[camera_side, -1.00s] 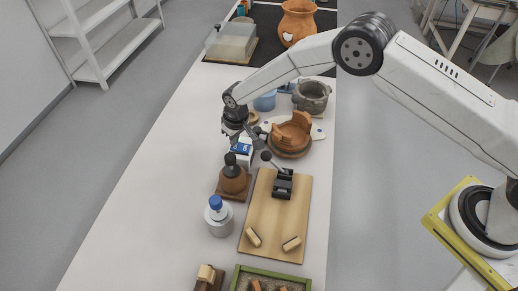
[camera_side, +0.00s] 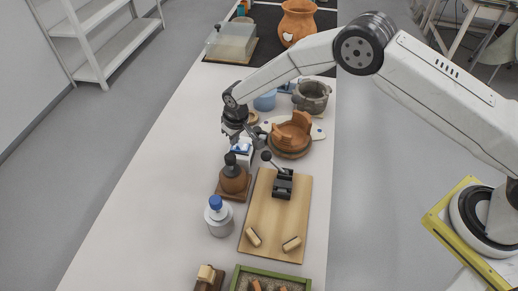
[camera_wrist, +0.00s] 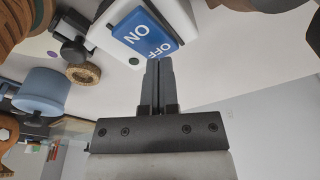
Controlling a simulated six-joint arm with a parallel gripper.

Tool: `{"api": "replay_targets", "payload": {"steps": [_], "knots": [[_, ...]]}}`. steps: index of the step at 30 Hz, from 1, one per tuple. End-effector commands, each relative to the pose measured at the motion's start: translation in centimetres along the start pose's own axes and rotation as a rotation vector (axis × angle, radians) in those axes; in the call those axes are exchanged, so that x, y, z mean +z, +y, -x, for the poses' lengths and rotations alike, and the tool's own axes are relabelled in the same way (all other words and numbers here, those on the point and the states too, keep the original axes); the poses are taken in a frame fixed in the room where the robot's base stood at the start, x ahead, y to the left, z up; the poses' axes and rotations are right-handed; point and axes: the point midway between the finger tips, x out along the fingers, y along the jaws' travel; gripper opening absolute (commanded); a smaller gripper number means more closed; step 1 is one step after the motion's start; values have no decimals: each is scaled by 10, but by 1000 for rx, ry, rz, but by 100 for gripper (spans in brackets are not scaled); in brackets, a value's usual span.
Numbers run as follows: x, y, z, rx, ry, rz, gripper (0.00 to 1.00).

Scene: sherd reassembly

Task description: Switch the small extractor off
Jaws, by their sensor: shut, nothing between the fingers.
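The small extractor (camera_side: 244,159) is a white box on the bench, behind the brown bottle. Its blue rocker switch (camera_wrist: 145,35) is marked ON and OFF in the wrist view, and it also shows small in the side view (camera_side: 240,149). My gripper (camera_wrist: 159,62) is shut and empty, with its fingertips at the OFF end of the rocker. They touch it or are very close; I cannot tell which. In the side view my gripper (camera_side: 250,141) is just above the box and partly hides it. Which way the rocker is tipped is not clear.
A brown bottle with a dark cap (camera_side: 234,179) stands close in front. A black lever clamp (camera_side: 282,184) is on the wooden board (camera_side: 272,218) to the right. A partly built brown pot (camera_side: 290,138) sits behind right. A blue-capped bottle (camera_side: 218,216) stands nearer.

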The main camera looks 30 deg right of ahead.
Motion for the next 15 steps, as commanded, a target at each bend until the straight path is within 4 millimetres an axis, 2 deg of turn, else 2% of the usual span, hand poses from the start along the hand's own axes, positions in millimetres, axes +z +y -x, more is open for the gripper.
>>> {"api": "replay_targets", "payload": {"steps": [15], "knots": [[-4,0,30,0,1,0,0]]}}
